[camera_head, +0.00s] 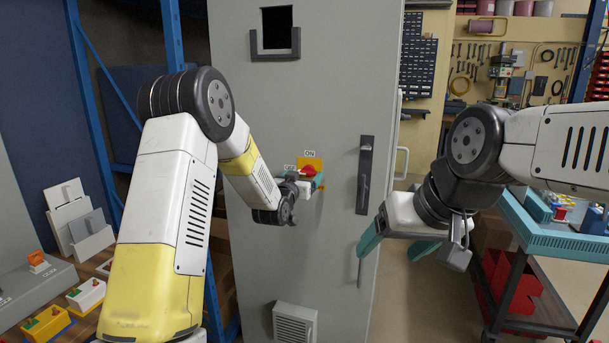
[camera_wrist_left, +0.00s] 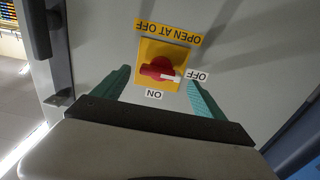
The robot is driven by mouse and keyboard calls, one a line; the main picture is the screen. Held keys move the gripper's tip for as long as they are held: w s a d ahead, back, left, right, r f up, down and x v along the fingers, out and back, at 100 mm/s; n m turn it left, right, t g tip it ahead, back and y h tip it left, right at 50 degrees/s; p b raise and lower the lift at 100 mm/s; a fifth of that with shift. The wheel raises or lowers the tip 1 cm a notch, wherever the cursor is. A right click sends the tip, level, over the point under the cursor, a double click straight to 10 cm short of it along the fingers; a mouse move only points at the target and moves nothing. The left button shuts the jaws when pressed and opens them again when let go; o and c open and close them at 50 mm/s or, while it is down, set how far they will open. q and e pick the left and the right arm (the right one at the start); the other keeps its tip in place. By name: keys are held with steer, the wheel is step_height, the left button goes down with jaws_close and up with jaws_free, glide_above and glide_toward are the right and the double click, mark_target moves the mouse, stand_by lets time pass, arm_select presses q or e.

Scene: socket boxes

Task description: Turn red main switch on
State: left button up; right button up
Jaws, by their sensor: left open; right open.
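The red main switch (camera_head: 309,171) sits on a yellow plate on the front of a tall grey cabinet (camera_head: 335,100). In the left wrist view the red knob (camera_wrist_left: 155,69) has a white-marked end pointing at the OFF label (camera_wrist_left: 198,75); the ON label (camera_wrist_left: 154,95) lies below the plate. My left gripper (camera_head: 306,180) is open at the switch. In the wrist view its teal fingers (camera_wrist_left: 158,78) stand either side of the knob, with gaps, not closed on it. My right gripper (camera_head: 396,246) is open and empty, right of the cabinet's handle.
A dark vertical handle (camera_head: 364,175) is on the cabinet door right of the switch. A vent (camera_head: 295,325) is low on the door. A teal cart (camera_head: 560,240) stands at right, and a bench with small socket boxes (camera_head: 85,295) at left.

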arm_select(q)
steer(key=shift+x, duration=1.1)
steer(key=shift+c, duration=0.4)
steer(key=c, duration=1.3)
